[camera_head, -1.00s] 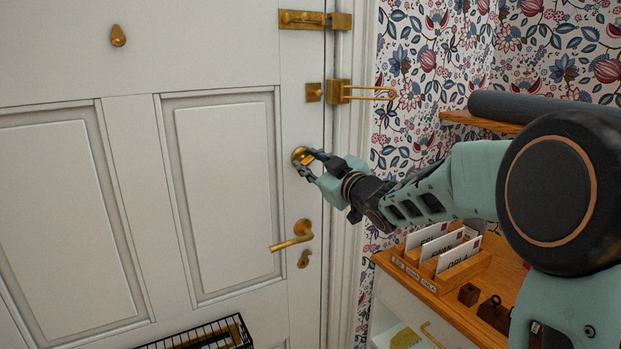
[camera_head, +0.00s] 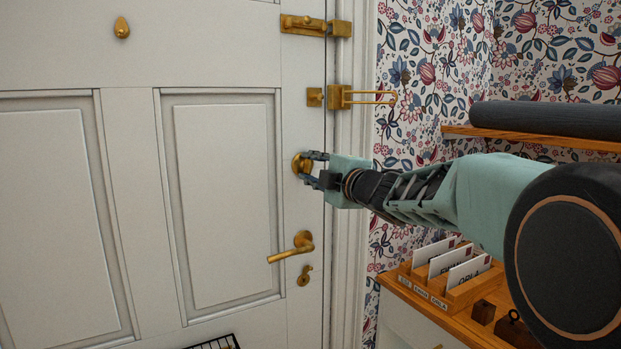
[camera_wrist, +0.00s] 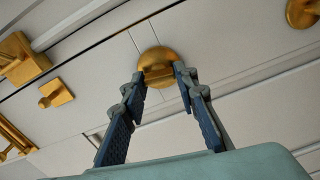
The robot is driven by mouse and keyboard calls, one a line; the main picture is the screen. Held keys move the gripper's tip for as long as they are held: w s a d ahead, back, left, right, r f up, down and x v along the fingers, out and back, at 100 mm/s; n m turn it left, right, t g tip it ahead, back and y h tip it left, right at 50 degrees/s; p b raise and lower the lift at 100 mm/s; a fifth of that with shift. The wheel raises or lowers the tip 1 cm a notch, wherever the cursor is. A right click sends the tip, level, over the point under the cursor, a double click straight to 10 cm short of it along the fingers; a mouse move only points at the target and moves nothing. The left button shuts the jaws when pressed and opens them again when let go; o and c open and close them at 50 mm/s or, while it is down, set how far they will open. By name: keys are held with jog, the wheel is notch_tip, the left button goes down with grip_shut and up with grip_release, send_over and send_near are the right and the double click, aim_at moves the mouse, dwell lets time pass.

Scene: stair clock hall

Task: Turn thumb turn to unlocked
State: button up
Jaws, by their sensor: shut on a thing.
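The brass thumb turn (camera_head: 299,164) sits on the right edge of the white door, above the lever handle. In the wrist view its round brass plate (camera_wrist: 158,65) shows, with the raised grip between my fingertips. My gripper (camera_head: 309,168) reaches it from the right, and its two fingers (camera_wrist: 160,88) are closed on the grip from both sides. The fingers hide part of the thumb turn in the head view. Whether the thumb turn stands at locked or unlocked I cannot tell.
A brass lever handle (camera_head: 291,248) and keyhole cover (camera_head: 305,276) are below. A door guard (camera_head: 340,96) and bolt (camera_head: 314,25) are above. To the right, a wooden shelf (camera_head: 530,137) and a cabinet top with a letter rack (camera_head: 450,290) stand near my arm.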

jog(key=shift+f+n+b, duration=0.1)
jog(key=shift+n+b, duration=0.4)
jog(key=shift+n, duration=0.4)
jog(key=o, duration=1.2)
jog(key=shift+c, duration=0.2)
jog(key=shift+s, duration=0.1)
jog(key=v, duration=0.7)
jog(key=shift+d, duration=0.15)
jog(key=shift+s, duration=0.1)
